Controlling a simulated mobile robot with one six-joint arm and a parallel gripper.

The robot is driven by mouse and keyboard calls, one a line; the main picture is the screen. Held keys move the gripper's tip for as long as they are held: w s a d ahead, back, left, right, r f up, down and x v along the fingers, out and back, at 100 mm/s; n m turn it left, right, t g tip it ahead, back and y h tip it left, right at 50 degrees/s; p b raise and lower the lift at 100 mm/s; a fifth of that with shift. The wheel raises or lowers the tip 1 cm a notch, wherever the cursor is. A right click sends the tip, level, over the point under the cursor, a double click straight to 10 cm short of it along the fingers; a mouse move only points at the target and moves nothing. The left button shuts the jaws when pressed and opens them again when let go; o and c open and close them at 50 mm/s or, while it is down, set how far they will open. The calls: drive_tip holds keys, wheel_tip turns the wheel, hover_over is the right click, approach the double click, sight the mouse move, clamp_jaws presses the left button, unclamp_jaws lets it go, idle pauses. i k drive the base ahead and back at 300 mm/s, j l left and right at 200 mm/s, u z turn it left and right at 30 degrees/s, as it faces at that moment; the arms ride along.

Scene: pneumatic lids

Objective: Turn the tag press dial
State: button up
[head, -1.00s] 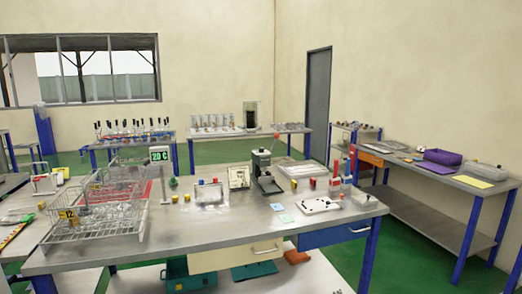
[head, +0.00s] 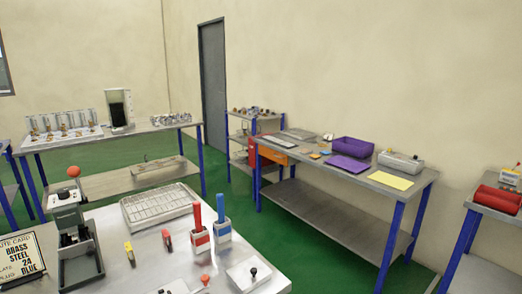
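A dark grey hand press (head: 76,240) with a red ball (head: 73,171) on top stands at the left of the near bench; it looks like the tag press, but I cannot make out a dial on it. A card (head: 20,258) beside it, cut by the left edge, reads BRASS, STEEL, 24, BLUE. My gripper is not in view.
The near bench (head: 165,262) also holds a grey tray (head: 160,204), a red-handled holder (head: 200,238), a blue-handled holder (head: 222,230) and a white box with a black knob (head: 248,273). Green floor (head: 300,225) lies clear between this bench and the right bench (head: 402,195).

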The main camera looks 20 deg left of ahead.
sight(64, 194)
drive_tip(key=i+l, duration=0.15)
drive_tip(key=i, duration=0.35)
drive_tip(key=i+l, duration=0.15)
drive_tip(key=i, duration=0.3)
drive_tip(key=i+l, duration=0.15)
drive_tip(key=i, duration=0.35)
drive_tip(key=i+l, duration=0.15)
drive_tip(key=i, duration=0.3)
drive_tip(key=i+j+u, duration=0.85)
drive_tip(key=i+u, duration=0.8)
drive_tip(key=i, duration=0.15)
drive_tip(key=i+l+u, duration=0.15)
drive_tip(key=i+u, duration=0.25)
drive_tip(key=i, duration=0.1)
